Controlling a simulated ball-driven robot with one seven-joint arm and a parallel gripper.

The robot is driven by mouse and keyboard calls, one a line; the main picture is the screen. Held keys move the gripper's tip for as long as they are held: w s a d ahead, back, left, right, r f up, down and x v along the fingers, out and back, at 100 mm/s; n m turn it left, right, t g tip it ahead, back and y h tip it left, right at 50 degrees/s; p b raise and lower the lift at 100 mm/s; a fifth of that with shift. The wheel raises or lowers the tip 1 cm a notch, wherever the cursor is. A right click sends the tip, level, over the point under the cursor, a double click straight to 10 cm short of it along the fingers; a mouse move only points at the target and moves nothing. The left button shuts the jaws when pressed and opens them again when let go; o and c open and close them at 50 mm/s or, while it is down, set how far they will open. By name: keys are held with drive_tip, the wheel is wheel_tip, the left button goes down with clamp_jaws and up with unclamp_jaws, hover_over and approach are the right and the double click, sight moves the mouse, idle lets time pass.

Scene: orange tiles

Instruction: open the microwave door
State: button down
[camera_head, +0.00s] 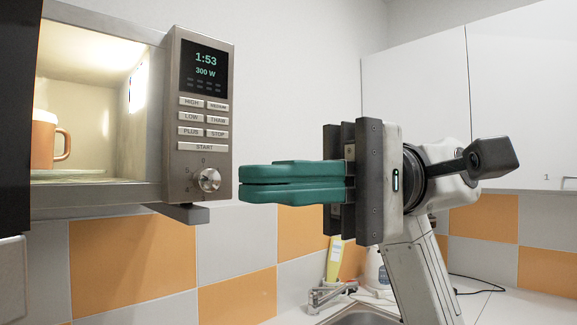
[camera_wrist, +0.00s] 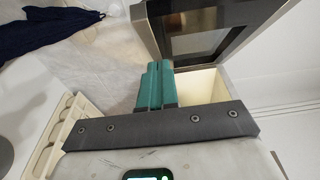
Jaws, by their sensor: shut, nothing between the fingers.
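The microwave (camera_head: 203,160) is at the left of the head view, with its control panel reading 1:53 and 300 W. Its door (camera_head: 16,110) stands open at the left edge, seen as a dark slab, and the lit cavity is exposed. In the wrist view the door (camera_wrist: 200,40) shows its dark window and grey frame, swung away from the cream-coloured cavity (camera_wrist: 200,86). My gripper (camera_head: 243,184) has its green fingers shut together and empty, to the right of the control panel's dial and apart from the door. The fingertips also show in the wrist view (camera_wrist: 158,66).
An orange mug (camera_head: 46,141) stands inside the microwave on a plate (camera_head: 75,176). A sink (camera_head: 362,314) with a tap (camera_head: 327,294) and a yellow bottle (camera_head: 336,258) lie below. White cabinets (camera_head: 520,110) hang at the right. A dark cloth (camera_wrist: 45,30) shows in the wrist view.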

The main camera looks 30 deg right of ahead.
drive_tip(key=s+a+p, duration=0.3)
drive_tip(key=s+a, duration=0.1)
drive_tip(key=a, duration=0.4)
drive_tip(key=shift+a, duration=0.3)
